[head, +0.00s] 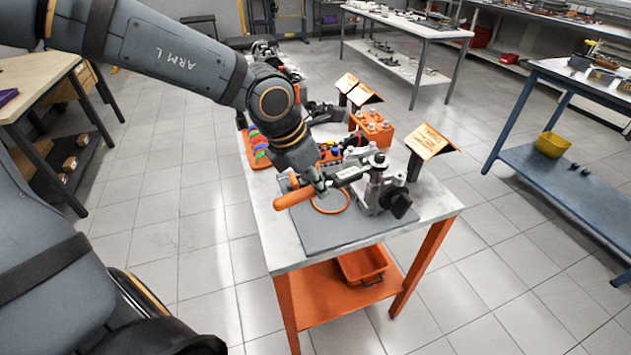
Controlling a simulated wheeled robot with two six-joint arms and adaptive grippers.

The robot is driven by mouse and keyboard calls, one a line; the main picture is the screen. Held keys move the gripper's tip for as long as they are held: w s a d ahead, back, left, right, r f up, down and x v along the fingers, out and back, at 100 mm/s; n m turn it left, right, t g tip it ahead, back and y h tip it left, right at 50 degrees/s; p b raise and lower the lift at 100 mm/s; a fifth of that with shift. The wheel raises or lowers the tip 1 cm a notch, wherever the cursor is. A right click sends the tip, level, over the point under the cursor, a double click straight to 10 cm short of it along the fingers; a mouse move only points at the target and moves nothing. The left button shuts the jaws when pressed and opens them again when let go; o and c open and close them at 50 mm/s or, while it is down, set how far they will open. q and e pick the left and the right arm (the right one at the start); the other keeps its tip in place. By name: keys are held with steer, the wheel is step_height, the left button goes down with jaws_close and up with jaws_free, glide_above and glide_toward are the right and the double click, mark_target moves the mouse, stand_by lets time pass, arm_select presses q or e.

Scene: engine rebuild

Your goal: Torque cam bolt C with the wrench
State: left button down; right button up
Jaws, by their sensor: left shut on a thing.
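My left gripper (317,183) is shut on the torque wrench (347,174) above the work table. The wrench's orange handle (293,198) sticks out to the left of the gripper. Its shaft runs right to a round head (379,160) at the top of a metal engine assembly (378,190) on a grey mat. The head looks to be over or on this assembly; I cannot tell whether it is seated on a bolt. The cam bolts are too small to tell apart, so I cannot pick out bolt C. My right gripper is not in view.
The grey mat (325,236) covers the front of the table, with an orange ring (331,202) on it. An orange block (372,127) and an orange sign (428,141) stand behind. An orange bin (363,266) sits on the lower shelf. Blue workbench (555,170) stands right; floor between is clear.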

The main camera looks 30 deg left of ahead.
arm_select(q)
steer(key=shift+f+b, duration=0.35)
stand_by(0.3)
steer(key=shift+a, duration=0.1)
stand_by(0.4)
steer(key=shift+w+a+m, duration=0.45)
steer(key=shift+a+m, duration=0.15)
steer(key=shift+a, duration=0.1)
stand_by(1.2)
steer(key=shift+w+a+m+g+h+p, duration=0.3)
steer(key=shift+w+a+m+h+p, duration=0.15)
steer(key=shift+w+a+m, duration=0.35)
stand_by(2.4)
steer(key=shift+s+d+n+b, duration=0.2)
steer(key=shift+s+n+b, duration=0.15)
steer(key=shift+b, duration=0.2)
stand_by(1.2)
